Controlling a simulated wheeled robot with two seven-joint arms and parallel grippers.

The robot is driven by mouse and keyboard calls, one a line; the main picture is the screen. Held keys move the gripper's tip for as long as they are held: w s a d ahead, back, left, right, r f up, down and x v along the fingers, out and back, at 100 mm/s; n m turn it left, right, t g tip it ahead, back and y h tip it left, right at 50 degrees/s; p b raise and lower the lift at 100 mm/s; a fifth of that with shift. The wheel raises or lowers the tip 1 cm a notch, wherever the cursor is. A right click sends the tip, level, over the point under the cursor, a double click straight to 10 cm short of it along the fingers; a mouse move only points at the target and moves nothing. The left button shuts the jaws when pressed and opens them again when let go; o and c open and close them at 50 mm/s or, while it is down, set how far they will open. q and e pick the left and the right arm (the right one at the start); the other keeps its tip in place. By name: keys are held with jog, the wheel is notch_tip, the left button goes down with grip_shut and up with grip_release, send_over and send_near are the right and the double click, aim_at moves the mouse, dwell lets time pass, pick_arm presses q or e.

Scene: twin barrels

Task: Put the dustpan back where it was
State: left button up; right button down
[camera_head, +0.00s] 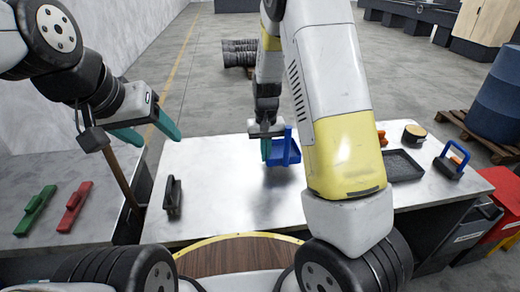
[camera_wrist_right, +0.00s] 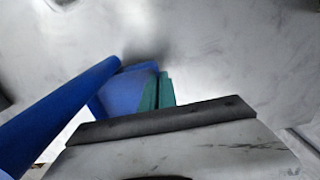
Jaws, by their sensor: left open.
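The blue dustpan (camera_head: 286,150) is over the middle of the metal table (camera_head: 225,215) in the head view, with a soft shadow below it. My right gripper (camera_head: 266,150) is at its left side, its teal fingers close together on it. In the right wrist view the two fingers (camera_wrist_right: 157,92) lie against the blue dustpan (camera_wrist_right: 122,92), and its long blue handle runs to the lower left. The exact contact is partly hidden. My left gripper (camera_head: 147,130) is open and empty above the table's left end.
A brown wooden stick (camera_head: 121,182) stands between the tables. A black tool (camera_head: 173,195) sits at the table's left. Green (camera_head: 36,209) and red (camera_head: 74,207) tools lie far left.

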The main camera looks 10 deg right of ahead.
jog(key=shift+f, duration=1.75)
jog(key=shift+f, duration=0.1)
jog(key=c, duration=1.7)
grip_release()
